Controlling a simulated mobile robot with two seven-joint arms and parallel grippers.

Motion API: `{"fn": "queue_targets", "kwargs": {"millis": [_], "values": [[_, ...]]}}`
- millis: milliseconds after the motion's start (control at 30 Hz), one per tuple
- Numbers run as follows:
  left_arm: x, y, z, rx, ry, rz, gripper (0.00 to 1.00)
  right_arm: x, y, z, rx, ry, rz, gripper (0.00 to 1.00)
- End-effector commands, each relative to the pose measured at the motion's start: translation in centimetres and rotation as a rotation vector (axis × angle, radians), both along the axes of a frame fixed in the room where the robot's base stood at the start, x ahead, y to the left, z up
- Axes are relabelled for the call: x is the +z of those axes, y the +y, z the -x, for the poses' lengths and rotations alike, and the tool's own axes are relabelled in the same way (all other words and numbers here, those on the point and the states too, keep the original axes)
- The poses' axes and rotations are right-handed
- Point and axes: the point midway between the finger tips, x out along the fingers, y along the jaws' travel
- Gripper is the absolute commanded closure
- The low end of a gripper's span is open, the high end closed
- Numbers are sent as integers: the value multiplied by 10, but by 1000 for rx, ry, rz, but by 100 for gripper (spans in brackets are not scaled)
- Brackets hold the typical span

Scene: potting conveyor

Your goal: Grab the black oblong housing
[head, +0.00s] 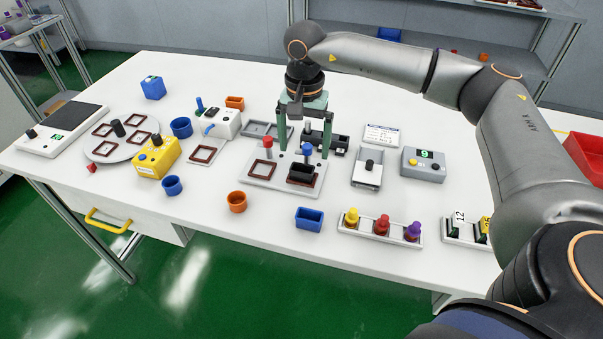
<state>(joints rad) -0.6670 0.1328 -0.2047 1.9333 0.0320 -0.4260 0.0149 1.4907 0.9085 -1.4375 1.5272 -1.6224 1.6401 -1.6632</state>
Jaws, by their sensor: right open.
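The black oblong housing (302,174) sits in the right-hand brown square frame on a grey plate (258,184) near the middle of the table. A blue-topped post (307,151) stands just behind it. My right gripper (306,154) points down over this plate, above and slightly behind the housing. Its two dark green fingers are wide apart, with nothing held between them. The housing looks clear of the fingers, though the exact height gap is hard to judge. My left gripper is not in view.
A red-topped post (267,143) stands left on the plate. Dark blocks (335,142) lie behind the gripper. A grey device (423,165) and a slide tray (368,168) stand to the right. A blue bin (309,219) and a rack of coloured bottles (381,231) are in front.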

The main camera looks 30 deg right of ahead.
Motion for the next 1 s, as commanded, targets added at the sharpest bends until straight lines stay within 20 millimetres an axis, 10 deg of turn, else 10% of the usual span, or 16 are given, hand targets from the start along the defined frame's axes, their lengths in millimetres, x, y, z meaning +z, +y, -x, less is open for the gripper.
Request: {"fn": "queue_targets", "kwargs": {"millis": [733, 1000], "values": [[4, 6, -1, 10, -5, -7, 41, -56, 4, 4, 0, -1, 0, 3], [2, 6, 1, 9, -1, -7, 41, -56, 4, 4, 0, -1, 0, 33]]}}
